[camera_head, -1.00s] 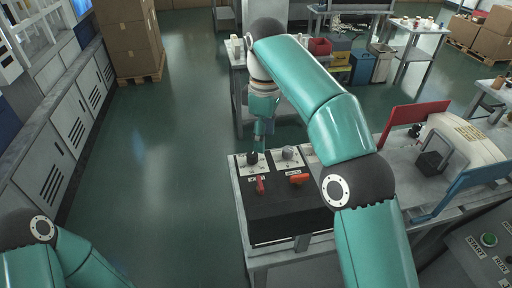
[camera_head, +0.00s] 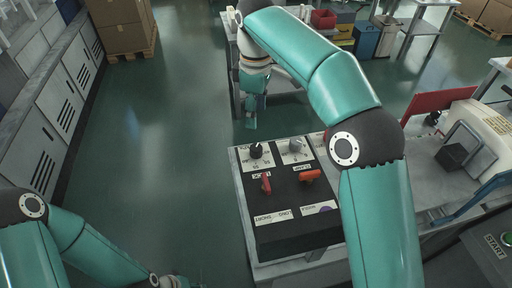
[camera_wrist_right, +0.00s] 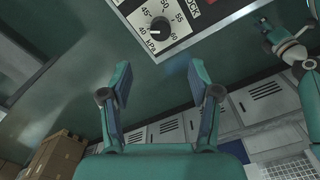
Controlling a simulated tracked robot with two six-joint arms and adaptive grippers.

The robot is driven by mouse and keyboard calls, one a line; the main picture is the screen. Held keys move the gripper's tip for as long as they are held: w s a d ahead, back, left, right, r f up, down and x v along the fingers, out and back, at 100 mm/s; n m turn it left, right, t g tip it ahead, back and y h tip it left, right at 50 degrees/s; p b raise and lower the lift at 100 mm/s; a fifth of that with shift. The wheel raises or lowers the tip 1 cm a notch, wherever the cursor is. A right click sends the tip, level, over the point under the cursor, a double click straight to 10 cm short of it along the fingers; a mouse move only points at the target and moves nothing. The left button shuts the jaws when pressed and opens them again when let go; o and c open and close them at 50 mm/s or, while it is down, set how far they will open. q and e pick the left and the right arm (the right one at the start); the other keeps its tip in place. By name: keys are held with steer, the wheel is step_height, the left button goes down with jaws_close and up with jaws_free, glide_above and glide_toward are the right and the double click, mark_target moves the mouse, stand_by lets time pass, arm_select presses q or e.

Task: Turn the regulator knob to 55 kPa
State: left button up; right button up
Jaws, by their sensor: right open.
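The regulator knob (camera_head: 256,150) is a small black knob on a white dial plate at the far left of the control box (camera_head: 300,224). In the right wrist view the knob (camera_wrist_right: 160,26) sits inside a kPa scale marked 40 to 60; its small white mark seems to face the 40 side, but I cannot read it exactly. My right gripper (camera_head: 250,112) is beyond the box, apart from the knob. In the wrist view its fingers (camera_wrist_right: 158,88) are spread and empty, with the dial ahead of them. My left gripper (camera_head: 172,282) is only partly visible at the bottom edge.
A grey knob (camera_head: 296,145) is right of the regulator. A machine with a red panel (camera_head: 436,116) stands to the right. Open green floor (camera_head: 170,130) lies left of the box.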

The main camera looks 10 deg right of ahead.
mark_target(256, 147)
step_height(256, 147, down, 13)
steer(key=shift+r+b, duration=0.1)
steer(key=shift+b, duration=0.25)
steer(key=c, duration=1.2)
